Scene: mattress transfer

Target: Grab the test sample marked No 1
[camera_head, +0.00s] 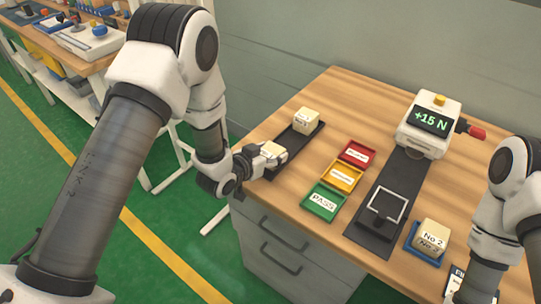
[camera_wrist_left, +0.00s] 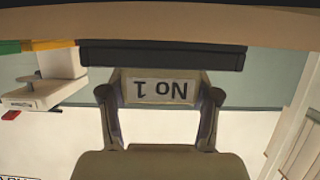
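The pale sample block marked No 1 (camera_wrist_left: 160,88) shows upside down in the left wrist view, against the dark tray (camera_wrist_left: 160,56). My left gripper (camera_wrist_left: 162,85) has one finger against each side of it, with no clear gap. In the head view, my left gripper (camera_head: 262,160) is around this block (camera_head: 270,150) at the near end of the dark tray (camera_head: 295,145). The fingers partly hide the block, which seems still at tray level. My right gripper is out of view; only my right arm shows at the right edge.
Another pale block (camera_head: 306,118) stands at the tray's far end. Red (camera_head: 356,155), yellow (camera_head: 342,178) and green PASS (camera_head: 323,202) bins lie to the right. Beyond are a tester reading +15 N (camera_head: 432,121) and the No 2 block (camera_head: 431,237). Bare wood lies between tray and bins.

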